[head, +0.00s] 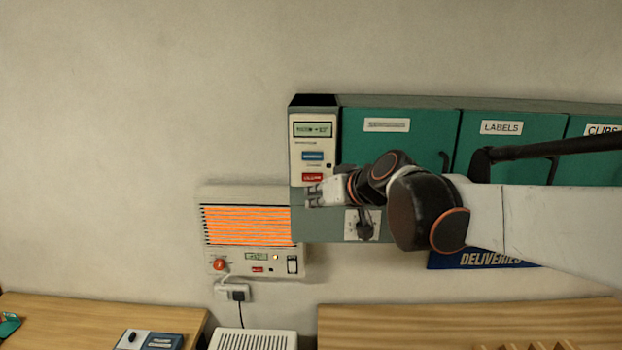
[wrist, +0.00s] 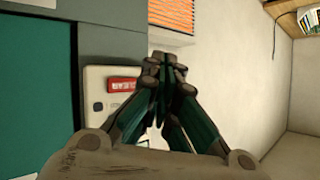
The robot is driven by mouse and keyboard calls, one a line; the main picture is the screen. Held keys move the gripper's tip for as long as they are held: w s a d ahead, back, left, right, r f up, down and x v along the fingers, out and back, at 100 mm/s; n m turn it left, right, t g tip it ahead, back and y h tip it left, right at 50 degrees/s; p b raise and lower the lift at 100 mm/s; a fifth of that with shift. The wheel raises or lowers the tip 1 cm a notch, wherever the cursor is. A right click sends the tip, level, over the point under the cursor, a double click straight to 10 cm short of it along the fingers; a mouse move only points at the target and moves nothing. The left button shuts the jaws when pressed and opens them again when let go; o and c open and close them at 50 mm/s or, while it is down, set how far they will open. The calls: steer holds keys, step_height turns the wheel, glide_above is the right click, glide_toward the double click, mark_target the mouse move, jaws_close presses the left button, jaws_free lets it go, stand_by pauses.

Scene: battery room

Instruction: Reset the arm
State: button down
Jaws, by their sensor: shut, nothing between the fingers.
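My gripper (head: 312,197) is at the lower end of the white control panel (head: 314,148) on the left of the green cabinet. Its fingers are shut and empty. In the wrist view my gripper (wrist: 165,68) shows with its fingertips together, beside the panel's red button (wrist: 122,85). I cannot tell whether it touches the panel. In the head view the panel has a small display, a blue button (head: 312,156) and a red button (head: 312,177). My arm reaches in from the right and hides part of the cabinet front.
The cabinet has green doors (head: 400,150) with dark handles. A heater (head: 247,225) with glowing orange bars hangs below left, with a plug (head: 236,292) under it. Wooden tops (head: 60,312) lie at the bottom. A blue deliveries sign (head: 485,260) is partly behind my arm. The left wall is clear.

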steer(key=s+d+f+m+g+h+b, duration=0.1)
steer(key=s+d+f+b, duration=0.5)
steer(key=f, duration=0.9)
steer(key=s+d+f+m+g+h+b, duration=0.1)
steer(key=s+d+f+b, duration=0.5)
steer(key=s+f+b, duration=0.7)
steer(key=s+d+f+m+h+b, duration=0.2)
steer(key=s+d+f+h+b, duration=0.3)
steer(key=s+f+b, duration=0.4)
step_height(320, 180, down, 8)
steer(key=d+b, duration=0.1)
steer(key=b, duration=0.1)
steer(key=shift+s+d+g+b, duration=0.35)
steer(key=shift+s+g+b, duration=0.05)
steer(key=shift+r, duration=0.1)
